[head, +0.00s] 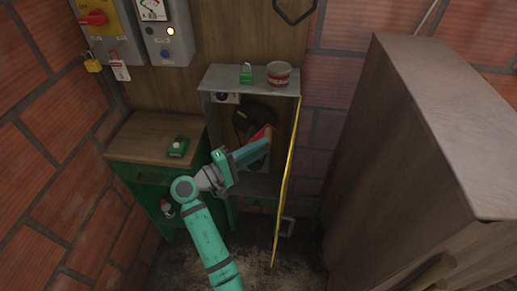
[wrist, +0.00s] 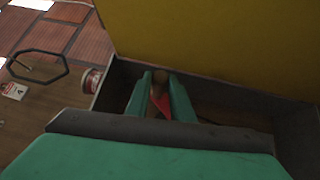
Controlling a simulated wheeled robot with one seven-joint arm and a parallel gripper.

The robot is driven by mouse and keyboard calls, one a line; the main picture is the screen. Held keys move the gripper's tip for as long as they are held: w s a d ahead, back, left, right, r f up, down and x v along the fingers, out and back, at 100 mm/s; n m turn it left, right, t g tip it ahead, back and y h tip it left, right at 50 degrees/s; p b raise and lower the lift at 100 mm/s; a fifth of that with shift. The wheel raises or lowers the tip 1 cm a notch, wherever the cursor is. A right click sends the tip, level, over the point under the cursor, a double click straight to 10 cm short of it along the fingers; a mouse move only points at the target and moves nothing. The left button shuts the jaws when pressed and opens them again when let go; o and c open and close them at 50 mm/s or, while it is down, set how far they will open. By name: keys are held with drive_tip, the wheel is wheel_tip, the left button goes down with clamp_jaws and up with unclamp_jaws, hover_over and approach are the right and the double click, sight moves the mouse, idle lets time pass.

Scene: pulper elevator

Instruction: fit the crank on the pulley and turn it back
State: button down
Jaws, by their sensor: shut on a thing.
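My gripper (head: 261,143) reaches into the open grey metal cabinet (head: 228,80). It is shut on the red crank (head: 260,134). In the wrist view the red crank (wrist: 163,104) shows between the two green fingers (wrist: 161,98), with a brown, rounded part just beyond. The dark round pulley (head: 250,117) is on the back wall inside the cabinet, behind my gripper. My gripper and the crank partly cover it. I cannot tell whether the crank sits on the pulley's shaft or is only close to it.
The yellow cabinet door (head: 288,185) stands open to the right of my arm. A green padlock (head: 246,74) and a red tin (head: 279,74) stand on the cabinet top. A workbench (head: 150,133) is left, a large wooden box (head: 400,130) right.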

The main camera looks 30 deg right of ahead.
drive_tip(key=shift+w+d, duration=0.3)
drive_tip(key=shift+w, duration=0.2)
idle(0.5)
drive_tip(key=shift+w+a+r+n+t+h, duration=0.35)
drive_tip(key=shift+a+n+h, duration=0.25)
drive_tip(key=shift+h, duration=0.1)
drive_tip(key=shift+w+a+r+n+t+h, duration=0.25)
drive_tip(key=shift+w+a+n+h, duration=0.15)
drive_tip(key=shift+a+n+h, duration=0.3)
drive_tip(key=shift+w+a+n+t+h, duration=0.45)
drive_tip(key=shift+n+t, duration=0.25)
drive_tip(key=shift+n, duration=0.3)
drive_tip(key=shift+a, duration=0.15)
